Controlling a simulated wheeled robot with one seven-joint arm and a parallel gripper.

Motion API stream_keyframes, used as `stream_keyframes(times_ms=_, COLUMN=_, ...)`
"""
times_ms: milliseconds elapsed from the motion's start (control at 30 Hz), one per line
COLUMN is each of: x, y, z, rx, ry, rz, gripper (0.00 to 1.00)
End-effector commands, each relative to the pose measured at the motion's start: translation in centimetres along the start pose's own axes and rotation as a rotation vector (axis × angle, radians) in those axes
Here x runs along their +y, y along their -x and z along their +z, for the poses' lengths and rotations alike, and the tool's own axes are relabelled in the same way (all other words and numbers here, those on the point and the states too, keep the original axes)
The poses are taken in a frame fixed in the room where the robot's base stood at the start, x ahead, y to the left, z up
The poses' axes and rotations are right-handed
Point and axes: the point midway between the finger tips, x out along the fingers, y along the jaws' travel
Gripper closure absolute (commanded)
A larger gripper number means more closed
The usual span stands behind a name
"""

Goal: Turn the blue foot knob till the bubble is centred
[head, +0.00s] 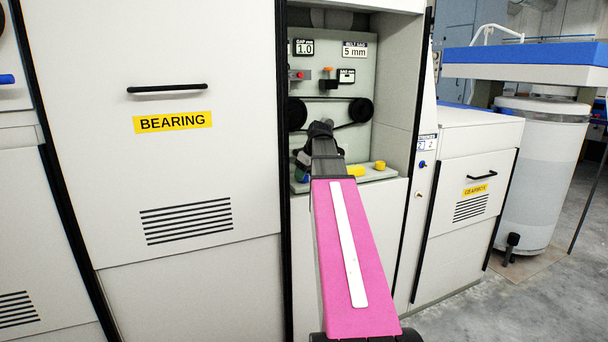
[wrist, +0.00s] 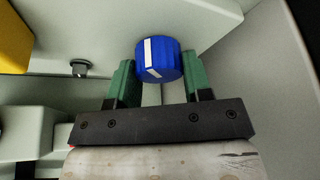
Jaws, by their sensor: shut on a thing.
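The blue foot knob (wrist: 170,62) is in the wrist view, a ribbed round knob with a white stripe that runs at a slant on its face. My gripper (wrist: 157,66) has its two green fingers on either side of the knob, shut on it. In the head view my gripper (head: 302,172) is low in the open bay, at the left end of a grey ledge, mostly hidden by my dark wrist. No level bubble can be made out in either view.
A yellow block (head: 356,171) and a yellow round cap (head: 380,165) sit on the ledge right of my wrist. Black pulleys with a belt (head: 359,110) are on the panel above. The bay's side wall (head: 398,90) stands at right. A small dark bolt (wrist: 79,68) is left of the knob.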

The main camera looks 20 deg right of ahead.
Motion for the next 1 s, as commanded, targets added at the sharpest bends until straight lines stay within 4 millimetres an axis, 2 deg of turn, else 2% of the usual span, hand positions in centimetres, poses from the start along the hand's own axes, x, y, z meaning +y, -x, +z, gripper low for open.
stream_keyframes(times_ms=700, x=-0.16, y=0.03, z=-0.09, rx=0.002, ry=-0.622, rz=0.260, gripper=0.78)
stream_keyframes(times_ms=1000, x=-0.11, y=0.02, z=-0.09, rx=0.001, ry=-0.835, rz=0.348, gripper=0.78)
